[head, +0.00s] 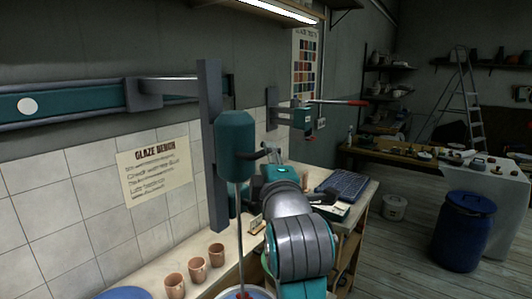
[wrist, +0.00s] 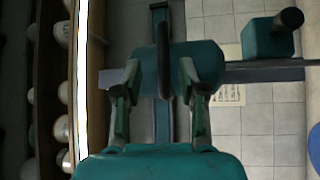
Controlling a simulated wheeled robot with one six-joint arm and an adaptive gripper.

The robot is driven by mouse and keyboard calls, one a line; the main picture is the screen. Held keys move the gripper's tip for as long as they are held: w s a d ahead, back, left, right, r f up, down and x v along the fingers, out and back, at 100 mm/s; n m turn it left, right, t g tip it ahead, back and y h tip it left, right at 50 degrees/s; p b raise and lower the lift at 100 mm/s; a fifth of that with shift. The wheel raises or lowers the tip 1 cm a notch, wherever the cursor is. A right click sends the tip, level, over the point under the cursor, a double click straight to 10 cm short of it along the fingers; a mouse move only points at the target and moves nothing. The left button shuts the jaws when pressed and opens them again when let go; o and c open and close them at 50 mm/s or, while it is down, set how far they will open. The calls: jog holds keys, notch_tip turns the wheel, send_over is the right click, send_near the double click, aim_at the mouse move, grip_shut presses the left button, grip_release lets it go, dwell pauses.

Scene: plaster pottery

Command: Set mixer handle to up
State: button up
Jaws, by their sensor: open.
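The mixer (head: 235,140) is a teal motor body on a grey upright wall rail. A thin shaft runs down from it into a container at the bottom edge. Its dark handle (head: 264,153) sticks out on the right side, partly hidden by my arm. In the wrist view the handle (wrist: 163,60) is a dark curved bar in front of the teal body (wrist: 203,60). My gripper (wrist: 160,75) is open, with one finger on each side of the handle and visible gaps. In the head view my gripper (head: 268,170) is beside the mixer, mostly hidden by my wrist.
Several clay cups (head: 197,270) stand on the bench left of my arm. A wall bracket with a red-tipped rod (head: 340,102) is behind.

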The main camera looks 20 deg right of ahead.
jog(key=s+a, duration=0.1)
jog(key=s, duration=0.5)
jog(key=shift+s+f, duration=0.3)
jog(key=shift+f, duration=0.1)
jog(key=shift+f, duration=0.1)
notch_tip(320, 180, down, 19)
jog(key=s+m+g+y, duration=0.1)
jog(key=s+m, duration=0.1)
jog(key=s, duration=0.1)
jog(key=s+f+m+g+y, duration=0.1)
jog(key=s+f+m, duration=0.1)
jog(key=s+f, duration=0.35)
jog(key=s+f+m+y, duration=0.1)
jog(key=s+f, duration=0.2)
jog(key=f, duration=0.6)
jog(key=s+f+m, duration=0.3)
jog(key=s, duration=0.7)
jog(key=s+d+f+m+g, duration=0.1)
jog(key=s+f+m, duration=0.2)
jog(key=s, duration=0.7)
jog(key=s+f+m+g, duration=0.1)
jog(key=s+f+m, duration=0.2)
jog(key=s, duration=0.7)
jog(key=shift+s+d+f+m, duration=0.3)
jog(key=shift+s+d+f, duration=0.05)
jog(key=shift+d, duration=0.05)
